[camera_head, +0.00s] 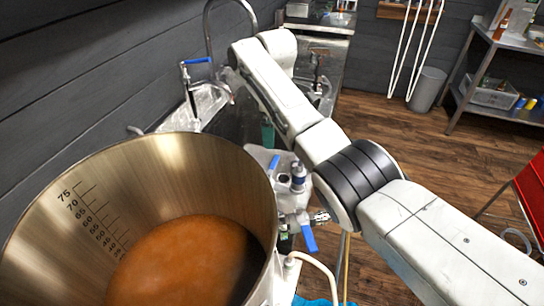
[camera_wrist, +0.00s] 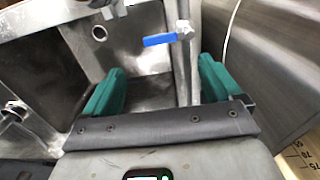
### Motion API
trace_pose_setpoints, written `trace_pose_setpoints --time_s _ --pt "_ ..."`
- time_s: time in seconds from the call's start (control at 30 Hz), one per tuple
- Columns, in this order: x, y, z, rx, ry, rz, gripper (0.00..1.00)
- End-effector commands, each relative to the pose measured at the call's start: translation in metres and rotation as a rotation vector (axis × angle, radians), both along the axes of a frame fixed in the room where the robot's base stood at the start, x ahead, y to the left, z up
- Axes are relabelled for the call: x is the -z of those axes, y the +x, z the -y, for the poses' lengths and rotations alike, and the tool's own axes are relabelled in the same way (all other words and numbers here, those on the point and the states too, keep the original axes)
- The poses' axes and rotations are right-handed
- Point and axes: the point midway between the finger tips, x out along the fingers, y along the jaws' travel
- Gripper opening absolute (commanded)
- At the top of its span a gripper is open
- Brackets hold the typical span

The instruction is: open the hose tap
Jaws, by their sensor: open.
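A tap with a blue lever (camera_head: 197,62) stands on an upright pipe at the wall behind the kettle in the head view. In the wrist view a blue lever (camera_wrist: 160,40) sits on a metal valve at a vertical pipe, pointing left. I cannot tell for sure that both views show the same tap. My gripper (camera_wrist: 162,68) is open, with green fingers spread wide and nothing between them. The lever shows beyond the fingertips, apart from them. In the head view my arm mostly hides the gripper.
A large steel kettle (camera_head: 160,145) of orange-brown liquid fills the lower left. Beside it are other blue levers (camera_head: 309,240), fittings and a pale hose (camera_head: 318,266). A grey bin (camera_head: 427,90) and a steel shelf (camera_head: 500,105) stand farther right. Wooden floor is open between.

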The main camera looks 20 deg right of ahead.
Motion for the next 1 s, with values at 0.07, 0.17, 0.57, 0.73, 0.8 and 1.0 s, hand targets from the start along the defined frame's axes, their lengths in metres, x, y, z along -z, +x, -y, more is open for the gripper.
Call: trace_pose_setpoints --time_s 0.07,0.17,0.57,0.73,0.8,1.0 --pt "0.008 -0.001 0.000 0.000 0.000 -0.004 0.92" --pt "0.024 -0.001 0.000 0.001 -0.001 -0.005 0.92" --pt "0.090 0.000 0.000 -0.001 -0.002 -0.002 0.92" --pt "0.100 0.000 0.000 0.000 0.000 -0.001 0.92" --pt "0.101 0.000 0.000 0.000 -0.001 -0.001 0.92" --pt "0.101 0.000 0.000 0.000 0.000 0.000 0.92"
